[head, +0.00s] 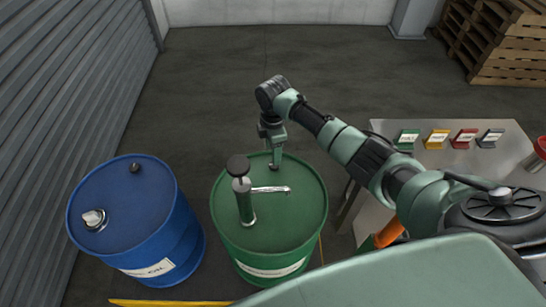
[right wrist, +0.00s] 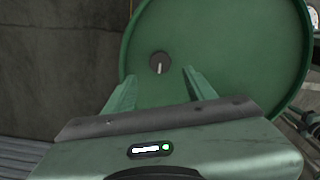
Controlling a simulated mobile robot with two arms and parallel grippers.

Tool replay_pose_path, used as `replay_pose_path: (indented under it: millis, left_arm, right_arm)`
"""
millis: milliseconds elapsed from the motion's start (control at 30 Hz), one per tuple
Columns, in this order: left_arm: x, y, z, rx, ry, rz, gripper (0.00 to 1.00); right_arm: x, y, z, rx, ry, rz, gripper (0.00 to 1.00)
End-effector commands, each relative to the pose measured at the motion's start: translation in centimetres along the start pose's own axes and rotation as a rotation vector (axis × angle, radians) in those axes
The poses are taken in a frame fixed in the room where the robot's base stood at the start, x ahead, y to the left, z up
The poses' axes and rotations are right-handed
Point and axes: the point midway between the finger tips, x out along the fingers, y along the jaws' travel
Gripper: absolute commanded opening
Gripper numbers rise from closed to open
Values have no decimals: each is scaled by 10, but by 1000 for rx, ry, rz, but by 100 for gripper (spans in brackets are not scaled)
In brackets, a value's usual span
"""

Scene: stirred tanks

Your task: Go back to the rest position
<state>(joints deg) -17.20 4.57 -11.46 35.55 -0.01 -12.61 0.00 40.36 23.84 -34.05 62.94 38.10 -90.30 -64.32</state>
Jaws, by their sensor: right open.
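My right arm reaches in from the right in the head view. Its gripper (head: 275,163) points down over the far part of the green drum's lid (head: 293,212). In the right wrist view the gripper (right wrist: 161,88) has its two fingers spread with nothing between them. A small dark bung (right wrist: 159,63) on the drum's lid shows just beyond the fingertips. A hand pump (head: 244,201) with a black knob and a sideways spout stands upright on the green drum, in front of the gripper. My left gripper is not in view.
A blue drum (head: 130,205) with a white-capped fitting (head: 94,218) stands left of the green drum. A metal table (head: 450,165) at the right bears coloured labelled holders (head: 436,138). Wooden pallets (head: 505,45) stand at the back right. The floor behind the drums is clear.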

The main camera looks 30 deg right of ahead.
Motion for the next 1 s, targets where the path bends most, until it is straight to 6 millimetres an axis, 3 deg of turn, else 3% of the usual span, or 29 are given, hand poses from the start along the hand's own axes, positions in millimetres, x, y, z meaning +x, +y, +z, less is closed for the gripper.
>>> replay_pose_path:
  millis: [200, 667, 767, 1000]
  left_arm:
    - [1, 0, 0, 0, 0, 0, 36]
    - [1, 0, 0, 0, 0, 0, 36]
    - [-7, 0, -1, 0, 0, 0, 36]
    - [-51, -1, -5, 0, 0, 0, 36]
  right_arm:
    - [-14, 0, 0, -1, 0, 0, 55]
    - [-15, 0, 0, -1, 0, 0, 55]
    - [-23, 0, 0, -1, 1, 0, 55]
    - [-67, 0, 0, -1, 0, 0, 55]
